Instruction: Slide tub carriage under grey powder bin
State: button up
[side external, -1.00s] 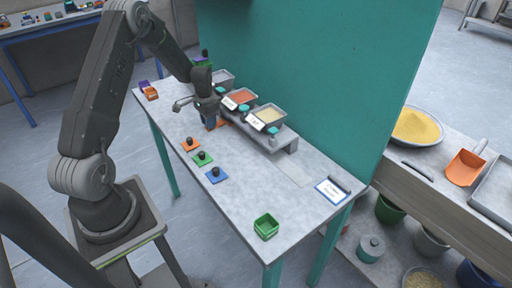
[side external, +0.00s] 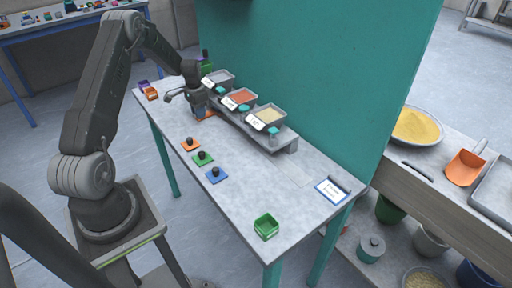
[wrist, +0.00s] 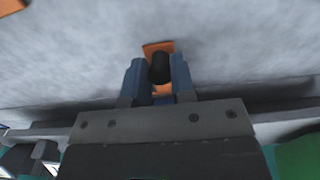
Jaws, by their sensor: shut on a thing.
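The grey powder bin (side external: 222,77) is the far-left one of three bins on a raised rack, with a white card in front. My gripper (side external: 201,112) is low at the rack's front edge, close to the grey bin's end. In the wrist view my gripper (wrist: 157,78) is shut on the black knob (wrist: 158,68) of an orange piece, which appears to be the tub carriage (wrist: 156,47). The carriage's orange edge (side external: 208,115) shows beside the fingers in the side view. Any tub on it is hidden by the gripper and rack.
A red powder bin (side external: 243,97) and a yellow powder bin (side external: 269,115) stand on the rack right of the grey one. Orange (side external: 190,144), green (side external: 203,160) and blue (side external: 216,176) knobbed pieces lie in front. A green tub (side external: 266,226) stands near the front edge. A green wall is behind.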

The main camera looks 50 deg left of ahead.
jog(key=shift+w+a, duration=0.1)
jog(key=shift+a, duration=1.25)
jog(key=o, duration=0.8)
jog(key=shift+c, duration=0.2)
notch_tip(320, 180, up, 8)
jog(key=shift+f, duration=0.25)
